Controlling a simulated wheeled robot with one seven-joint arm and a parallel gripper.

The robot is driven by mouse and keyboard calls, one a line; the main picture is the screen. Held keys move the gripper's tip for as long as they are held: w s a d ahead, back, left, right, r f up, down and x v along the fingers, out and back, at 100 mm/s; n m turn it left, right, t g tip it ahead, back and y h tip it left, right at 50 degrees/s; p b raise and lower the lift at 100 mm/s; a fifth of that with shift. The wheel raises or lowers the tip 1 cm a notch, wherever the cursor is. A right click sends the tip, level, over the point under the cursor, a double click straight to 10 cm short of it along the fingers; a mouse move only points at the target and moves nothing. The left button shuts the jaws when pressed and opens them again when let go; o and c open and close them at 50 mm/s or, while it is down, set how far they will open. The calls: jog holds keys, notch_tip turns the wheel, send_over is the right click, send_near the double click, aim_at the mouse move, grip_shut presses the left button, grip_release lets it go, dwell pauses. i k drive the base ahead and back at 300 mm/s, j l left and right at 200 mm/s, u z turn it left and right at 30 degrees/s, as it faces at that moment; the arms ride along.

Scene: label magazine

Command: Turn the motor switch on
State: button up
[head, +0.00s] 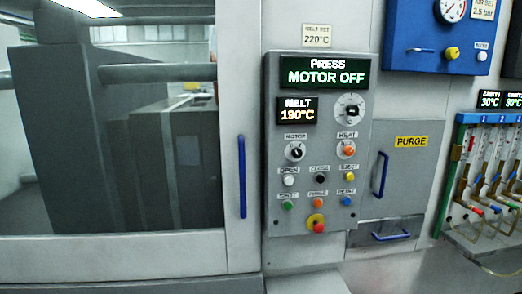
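The motor switch (295,152) is a small round rotary knob, black on a pale disc, under a MOTOR label on the grey control panel (270,215). Its pointer looks tilted; its exact setting is too small to read. The green display (325,73) at the panel's top reads PRESS MOTOR OFF. A smaller display (297,110) reads MELT 190°C. My gripper is not in view.
A HEAT knob (347,149) sits right of the motor switch, with a larger dial (350,109) above it. Several buttons and a red-yellow knob (316,223) lie below. A blue door handle (242,177) stands left, a PURGE door (411,170) right.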

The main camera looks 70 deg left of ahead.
aim_at(296, 152)
jog(key=u, duration=2)
jog(key=i+j+z, duration=0.3)
jog(key=i, duration=0.15)
jog(key=i+j+z, duration=0.3)
jog(key=i+l, duration=0.05)
jog(key=i, duration=0.05)
